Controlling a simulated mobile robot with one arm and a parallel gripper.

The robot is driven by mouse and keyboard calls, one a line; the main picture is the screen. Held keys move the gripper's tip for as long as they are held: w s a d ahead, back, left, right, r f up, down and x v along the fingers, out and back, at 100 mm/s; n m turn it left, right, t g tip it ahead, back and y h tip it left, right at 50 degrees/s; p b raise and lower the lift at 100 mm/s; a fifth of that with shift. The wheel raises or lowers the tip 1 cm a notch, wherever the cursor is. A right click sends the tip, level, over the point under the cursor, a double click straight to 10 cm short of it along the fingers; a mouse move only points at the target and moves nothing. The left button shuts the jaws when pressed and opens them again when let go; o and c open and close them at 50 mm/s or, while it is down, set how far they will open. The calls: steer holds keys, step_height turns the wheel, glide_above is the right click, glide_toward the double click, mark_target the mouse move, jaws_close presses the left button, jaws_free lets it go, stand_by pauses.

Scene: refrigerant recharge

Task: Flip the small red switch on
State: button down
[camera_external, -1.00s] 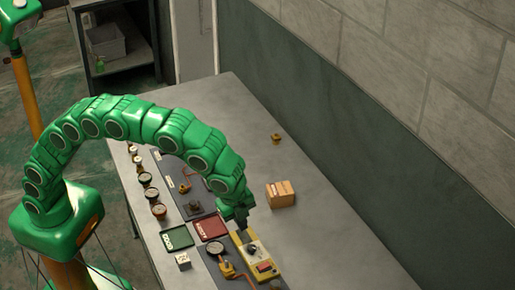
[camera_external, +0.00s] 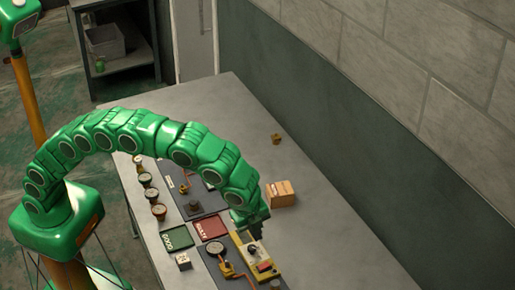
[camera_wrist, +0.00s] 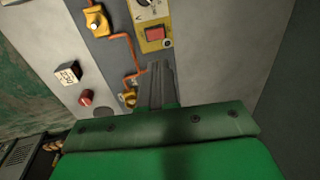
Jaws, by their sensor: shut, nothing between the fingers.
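The small red switch (camera_external: 265,267) sits on the near end of a long yellow box with a pale face (camera_external: 247,248) on the workbench. In the wrist view the red switch (camera_wrist: 155,33) is near the top, on the box's yellow end. My gripper (camera_external: 258,236) is over the right side of the box, beyond the switch. In the wrist view my gripper (camera_wrist: 160,68) is shut and empty, its fingers pointing up the picture below the switch, apart from it in the picture. The height of the fingertips above the bench is hard to tell.
An orange pipe (camera_wrist: 115,36) with brass valves runs beside the yellow box. A green tray (camera_external: 187,240), a red tray (camera_external: 200,231) and a white block (camera_external: 183,261) lie to the left. A wooden box (camera_external: 281,195) stands behind my gripper. The bench's right side is mostly clear.

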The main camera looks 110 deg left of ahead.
mark_target(266, 264)
steer(key=f, duration=0.4)
steer(key=w+a+f, duration=0.1)
steer(key=f, duration=0.4)
steer(key=w+a+f, duration=0.1)
steer(key=f, duration=0.3)
steer(key=shift+f, duration=0.15)
steer(key=shift+f, duration=0.1)
